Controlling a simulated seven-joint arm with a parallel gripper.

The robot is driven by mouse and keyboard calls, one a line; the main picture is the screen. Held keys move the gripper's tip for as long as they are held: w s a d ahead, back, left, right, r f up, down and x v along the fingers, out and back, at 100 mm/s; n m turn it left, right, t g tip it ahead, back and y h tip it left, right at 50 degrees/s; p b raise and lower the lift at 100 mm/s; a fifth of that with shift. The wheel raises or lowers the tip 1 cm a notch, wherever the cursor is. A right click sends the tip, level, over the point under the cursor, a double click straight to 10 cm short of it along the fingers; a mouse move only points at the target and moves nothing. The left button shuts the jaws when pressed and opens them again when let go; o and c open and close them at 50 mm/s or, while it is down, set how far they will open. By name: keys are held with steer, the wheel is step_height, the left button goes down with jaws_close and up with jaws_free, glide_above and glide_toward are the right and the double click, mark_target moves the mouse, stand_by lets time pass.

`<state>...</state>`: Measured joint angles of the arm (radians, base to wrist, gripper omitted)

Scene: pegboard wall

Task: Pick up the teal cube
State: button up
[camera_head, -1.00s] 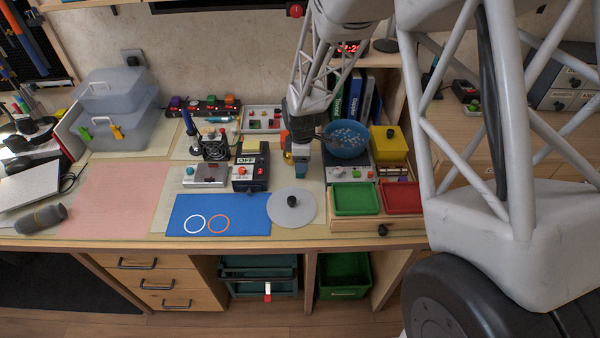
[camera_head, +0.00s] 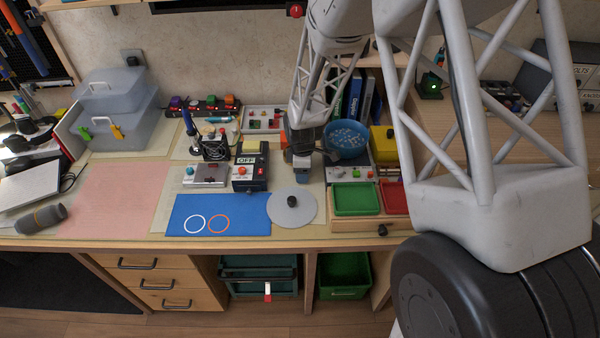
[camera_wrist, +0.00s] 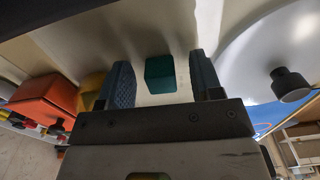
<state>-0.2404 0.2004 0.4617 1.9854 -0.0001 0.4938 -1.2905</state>
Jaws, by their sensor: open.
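The teal cube (camera_wrist: 160,74) lies on the pale bench surface in the wrist view, between the two blue textured fingers of my gripper (camera_wrist: 162,85). There is a gap between the cube and each finger, and the gripper is open and empty. I cannot tell the exact height of the fingers over the bench. In the head view my gripper (camera_head: 301,173) points down at the bench behind the grey disc. The cube cannot be made out in that view, and my gripper may hide it.
The grey disc with a black knob (camera_head: 292,201) stands close to my gripper. The switch box marked OFF (camera_head: 249,175) is to the left, the blue bowl (camera_head: 346,139) to the back right. The green tray (camera_head: 356,199) is to the right. The pink mat (camera_head: 117,200) is clear.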

steer(key=shift+c, duration=0.4)
steer(key=c, duration=0.9)
steer(key=shift+r, duration=0.15)
steer(key=shift+r, duration=4.9)
